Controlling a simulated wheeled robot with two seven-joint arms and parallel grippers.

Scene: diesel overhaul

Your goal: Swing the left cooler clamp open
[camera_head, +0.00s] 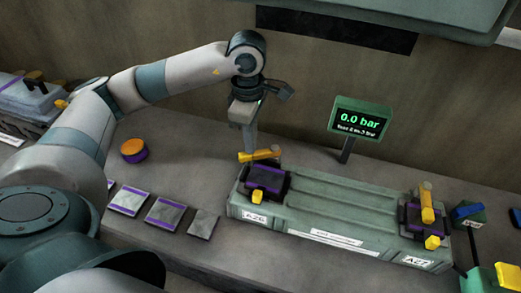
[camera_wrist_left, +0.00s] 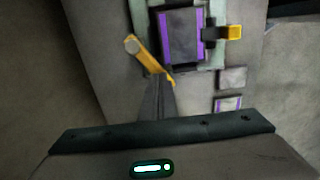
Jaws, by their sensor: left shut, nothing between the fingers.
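The grey-green cooler (camera_head: 330,208) lies on the bench, with the label A26 at its left end and A27 at its right. The left clamp is a yellow bar (camera_head: 258,156) at the back of the left end, lying beside the dark, purple-edged block (camera_head: 266,179) rather than across it. In the left wrist view the clamp bar (camera_wrist_left: 148,58) slants beside the block (camera_wrist_left: 182,35). My left gripper (camera_head: 250,151) points down at this bar, shut and empty, its tips (camera_wrist_left: 160,80) close beside it; contact is unclear. My right gripper is out of view.
The right clamp (camera_head: 427,203) stands over the A27 block. A gauge (camera_head: 357,121) reading 0.0 bar stands behind the cooler. Several flat pads (camera_head: 166,213) and an orange-topped puck (camera_head: 133,150) lie left. Blue and green parts (camera_head: 467,213) sit close at the right.

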